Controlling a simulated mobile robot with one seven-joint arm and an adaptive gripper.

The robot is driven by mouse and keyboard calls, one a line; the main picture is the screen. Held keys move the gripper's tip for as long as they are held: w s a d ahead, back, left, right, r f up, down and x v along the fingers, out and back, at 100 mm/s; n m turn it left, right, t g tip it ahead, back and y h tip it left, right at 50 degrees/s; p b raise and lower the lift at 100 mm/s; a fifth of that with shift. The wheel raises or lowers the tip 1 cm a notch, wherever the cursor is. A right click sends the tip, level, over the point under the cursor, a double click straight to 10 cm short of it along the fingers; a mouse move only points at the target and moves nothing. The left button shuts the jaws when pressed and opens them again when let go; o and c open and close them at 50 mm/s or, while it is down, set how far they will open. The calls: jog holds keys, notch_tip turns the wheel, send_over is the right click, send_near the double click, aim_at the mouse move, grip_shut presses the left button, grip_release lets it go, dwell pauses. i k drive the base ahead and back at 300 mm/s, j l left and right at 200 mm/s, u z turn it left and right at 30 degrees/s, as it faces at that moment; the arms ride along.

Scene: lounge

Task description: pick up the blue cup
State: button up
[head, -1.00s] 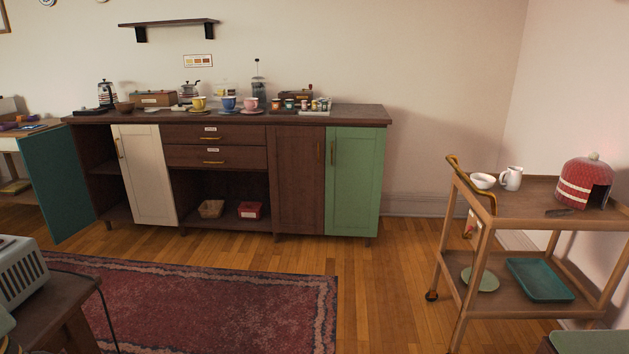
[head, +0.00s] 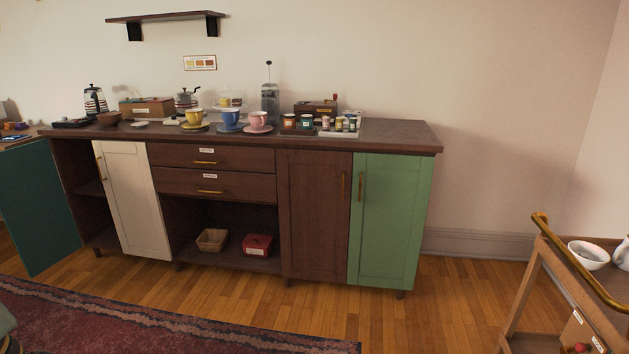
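The blue cup (head: 230,117) stands upright on a blue saucer (head: 228,127) on top of the long dark wooden sideboard (head: 400,136). A yellow cup (head: 194,118) on its saucer stands just to its left. A pink cup (head: 260,120) on a pink saucer stands just to its right. My gripper does not show in the head view.
Behind the cups are a kettle (head: 187,98) and a glass press (head: 270,102). Small jars (head: 306,122) stand to the right. The sideboard's right end is bare. A wooden cart (head: 560,290) stands at right; wooden floor (head: 440,300) lies between. A red rug (head: 150,325) lies in front.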

aim_at(230, 117)
jog(key=i+u, duration=0.25)
jog(key=i, duration=0.45)
jog(key=i+l+u, duration=0.2)
jog(key=i, duration=0.45)
jog(key=i+j+u, duration=0.15)
jog(key=i, duration=0.3)
jog(key=i+j+u, duration=0.2)
jog(key=i, duration=0.25)
jog(key=i+j+u, duration=0.15)
jog(key=i, duration=0.35)
